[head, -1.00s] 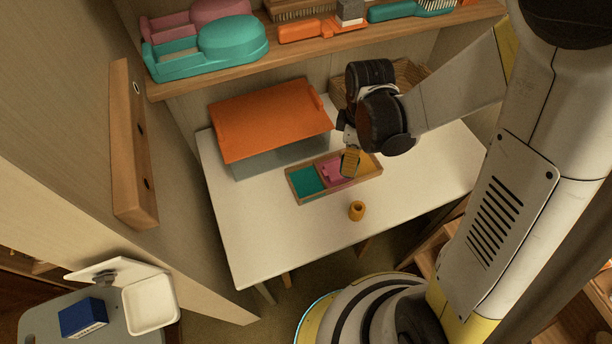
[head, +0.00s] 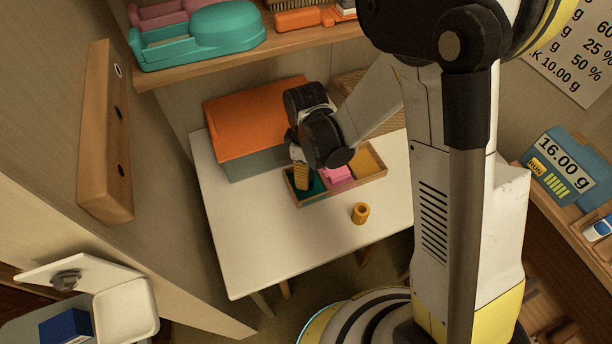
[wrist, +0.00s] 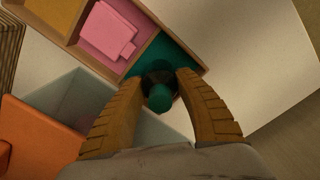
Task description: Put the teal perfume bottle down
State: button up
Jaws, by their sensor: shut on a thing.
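The teal perfume bottle (wrist: 158,95) is between the fingertips of my gripper (wrist: 160,84), which is shut on it. In the wrist view the bottle is over the teal compartment of the wooden tray (wrist: 172,28); I cannot tell whether it touches the floor. In the head view my gripper (head: 301,178) points down at the tray's left, teal compartment (head: 316,185), and the bottle is hidden there. A pink block (wrist: 108,30) lies in the pink middle compartment. The yellow compartment (head: 369,160) looks empty.
An orange-lidded grey box (head: 250,118) stands close behind the tray. A small yellow ring-topped object (head: 360,213) stands in front of it on the white table (head: 250,240). A shelf (head: 200,68) with teal and pink items hangs above. The table's front left is clear.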

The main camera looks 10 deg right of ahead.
jog(key=shift+r, duration=0.15)
jog(key=o, duration=1.3)
jog(key=shift+f, duration=0.2)
jog(key=shift+c, duration=0.2)
